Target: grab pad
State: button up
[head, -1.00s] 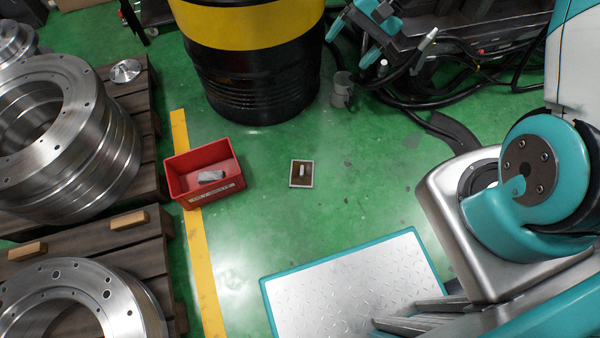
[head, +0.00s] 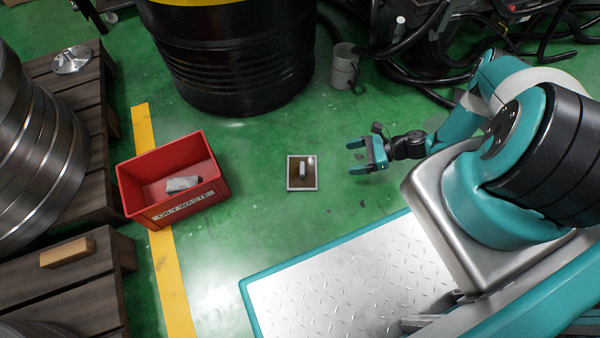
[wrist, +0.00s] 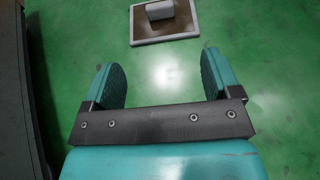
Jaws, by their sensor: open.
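A small pale pad (head: 303,170) lies on a shallow square tray (head: 290,185) with a light rim and a brown inside, on the green floor.
A red bin (head: 180,210) labelled "OILY WASTE" with a grey cloth in it stands left of the tray. A black drum (head: 235,65) and a grey cup-like item (head: 345,66) stand behind. Wooden pallets (head: 75,275) are at left. Floor around the tray is clear.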

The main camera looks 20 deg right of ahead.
jog(key=b, duration=0.4)
send_near(307, 172)
jog(key=a, duration=0.1)
jog(key=w+a+r, duration=0.1)
jog(key=w+a, duration=0.1)
jog(key=a, duration=0.1)
jog(key=shift+r, duration=0.15)
jog(key=b+x, duration=0.2)
jog(key=x, duration=0.2)
jog(key=shift+a, duration=0.25)
jog(key=shift+w+a+b, duration=0.15)
jog(key=shift+a+b, duration=0.15)
jog(key=shift+c, duration=0.2)
jog(key=c, duration=1)
